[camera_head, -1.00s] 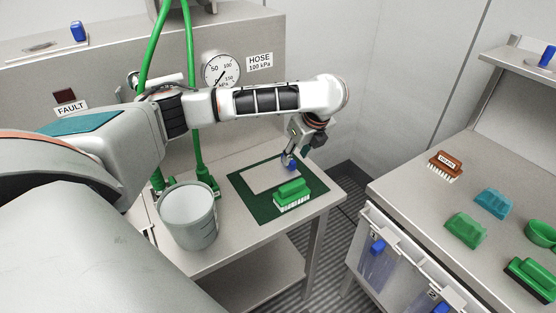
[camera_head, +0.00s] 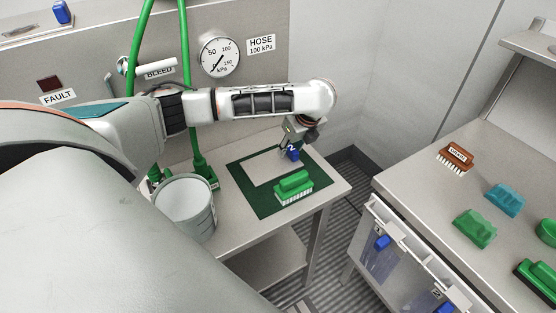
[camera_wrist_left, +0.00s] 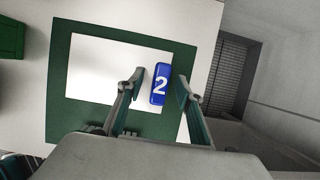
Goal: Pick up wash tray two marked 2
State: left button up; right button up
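Wash tray two shows as a flat pale tray (camera_wrist_left: 100,70) on a dark green mat (camera_wrist_left: 58,100) in the left wrist view. A blue block (camera_wrist_left: 160,72) with a white 2 is at its right edge. My left gripper (camera_wrist_left: 160,78) is open, with one finger on each side of the block and a gap at both. In the head view the pale tray (camera_head: 262,168) lies on the mat (camera_head: 246,194), and my left gripper (camera_head: 292,148) is over the blue block (camera_head: 294,155). Whether the fingers reach down beside the block is hard to tell. My right gripper is not in view.
A green brush (camera_head: 293,187) stands on the mat's front part. A grey bucket (camera_head: 187,210) and green hoses (camera_head: 199,160) are to the left. A right bench (camera_head: 420,190) holds a brown brush (camera_head: 456,156) and green and teal blocks. A floor gap separates the tables.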

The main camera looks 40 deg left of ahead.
pick_arm(q)
jog(key=shift+a+f, duration=0.1)
jog(key=shift+f, duration=0.15)
grip_shut()
jog(key=shift+w, duration=0.1)
